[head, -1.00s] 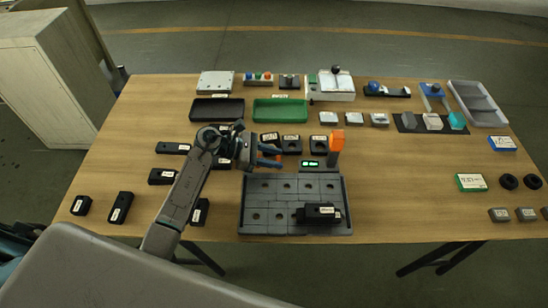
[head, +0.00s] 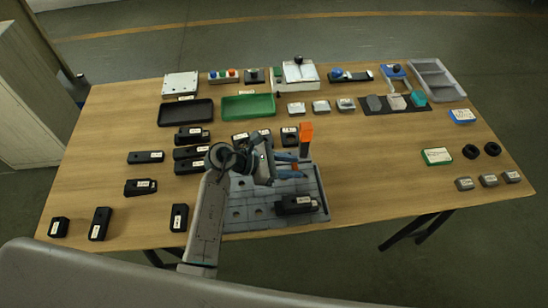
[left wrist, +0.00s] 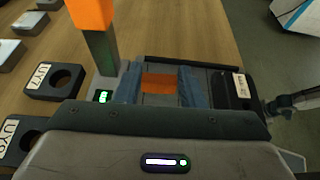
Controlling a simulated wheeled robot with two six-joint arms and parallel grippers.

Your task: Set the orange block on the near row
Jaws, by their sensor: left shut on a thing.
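An orange-topped post (head: 306,132) stands at the plate's far edge, close to my fingers. Black labelled blocks (head: 190,166) lie left and behind. A black tray (head: 186,113) and green tray (head: 248,106) are farther back.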

